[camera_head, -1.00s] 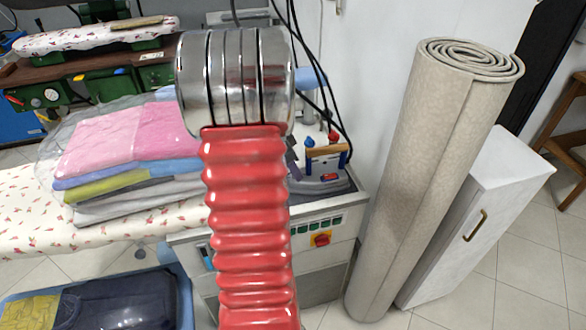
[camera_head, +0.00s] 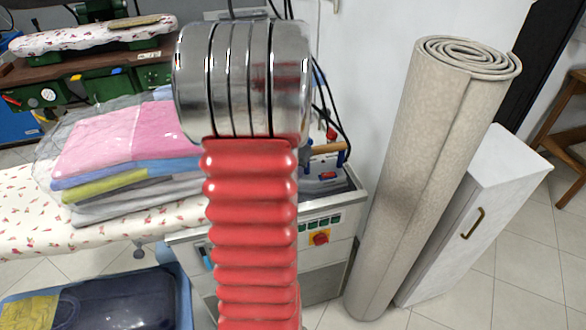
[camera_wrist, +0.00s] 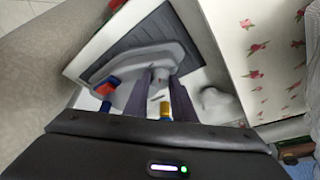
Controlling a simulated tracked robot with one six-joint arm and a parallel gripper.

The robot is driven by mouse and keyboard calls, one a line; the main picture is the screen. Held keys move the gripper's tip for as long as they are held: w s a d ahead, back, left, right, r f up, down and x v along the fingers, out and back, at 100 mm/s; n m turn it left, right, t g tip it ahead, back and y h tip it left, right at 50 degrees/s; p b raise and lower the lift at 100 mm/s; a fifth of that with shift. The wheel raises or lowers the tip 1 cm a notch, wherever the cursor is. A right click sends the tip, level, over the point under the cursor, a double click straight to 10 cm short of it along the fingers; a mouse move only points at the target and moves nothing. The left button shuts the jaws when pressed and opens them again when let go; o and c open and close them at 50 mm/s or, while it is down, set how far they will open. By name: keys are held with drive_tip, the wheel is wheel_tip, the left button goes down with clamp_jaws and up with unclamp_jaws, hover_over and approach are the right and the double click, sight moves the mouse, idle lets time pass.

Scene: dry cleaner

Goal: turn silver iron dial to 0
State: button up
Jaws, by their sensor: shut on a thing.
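The silver iron (camera_head: 347,183) stands on the white ironing station in the head view, partly hidden behind my red and chrome arm. Its orange-brown handle with blue ends and red parts shows to the right of the arm. In the wrist view the iron's grey metal body (camera_wrist: 142,62) lies on a dark rest, with a red and blue part (camera_wrist: 108,87) at left. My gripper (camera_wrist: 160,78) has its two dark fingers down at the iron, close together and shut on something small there. The dial itself is hidden between or behind the fingers. A yellow and blue part (camera_wrist: 166,109) shows between the fingers.
The ironing station's panel (camera_head: 325,225) has a red and yellow switch (camera_head: 320,238). Folded clothes (camera_head: 115,165) lie on a floral board (camera_head: 30,210) at left. A rolled carpet (camera_head: 430,180) leans close on the right, beside a white cabinet (camera_head: 485,210). Black cables hang behind the iron.

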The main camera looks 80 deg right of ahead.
drive_tip(key=shift+d+n+t, duration=0.1)
drive_tip(key=shift+n+t, duration=0.2)
drive_tip(key=shift+n, duration=0.3)
drive_tip(key=o, duration=1.1)
drive_tip(key=shift+s, duration=0.1)
drive_tip(key=shift+c, duration=0.2)
drive_tip(key=v, duration=1.3)
drive_tip(key=shift+r, duration=0.3)
